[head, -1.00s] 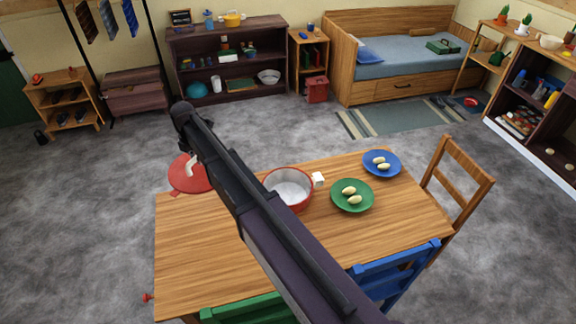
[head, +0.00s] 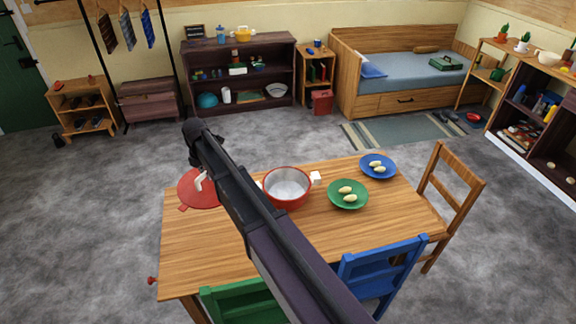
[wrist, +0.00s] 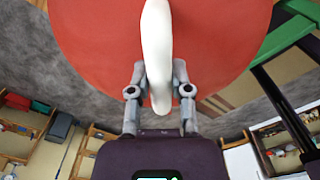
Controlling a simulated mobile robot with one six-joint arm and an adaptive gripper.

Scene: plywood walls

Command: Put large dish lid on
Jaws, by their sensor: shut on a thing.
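The large dish lid is a red disc with a white handle, left of the pot in the head view (head: 190,192); in the wrist view the lid (wrist: 95,45) fills the top. My gripper (wrist: 160,95) is shut on the lid's white handle (wrist: 157,45), one finger on each side. In the head view the gripper is hidden behind my arm. The dish is a red pot with a pale inside (head: 289,187), open on the table, with white side handles. The lid is beside the pot, not over it, near the table's back left corner.
On the wooden table (head: 215,250) a green plate (head: 348,206) and a blue plate (head: 366,172) hold pale food pieces right of the pot. A wooden chair (head: 455,200), blue chair (head: 385,268) and green chair (head: 240,300) surround the table. The table's front left is clear.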

